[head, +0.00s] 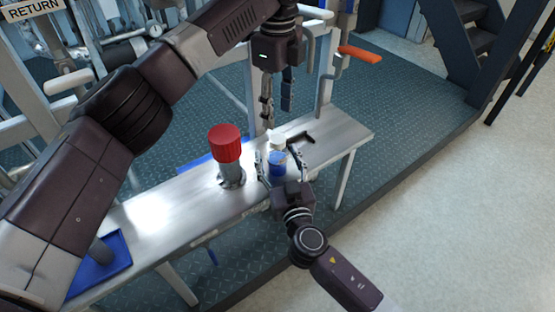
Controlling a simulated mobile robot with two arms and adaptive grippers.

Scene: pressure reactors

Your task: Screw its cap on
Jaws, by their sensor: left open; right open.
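A small jar with a blue body (278,168) and a pale rim stands on the metal bench. A small white piece (276,139), possibly the cap, shows just behind the jar; I cannot tell whether they touch. My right gripper (278,160) comes from the front, open, with one finger on each side of the jar. My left gripper (277,111) is open and empty, pointing down above and behind the white piece. A larger red cap (225,142) sits on a grey metal cylinder (231,176) left of the jar.
The metal bench (165,205) is narrow. A dark bracket (302,147) lies right of the jar. A blue tray (115,262) is at the bench's left end. An orange lever (360,54) and pipes stand behind. The bench's right end is bare.

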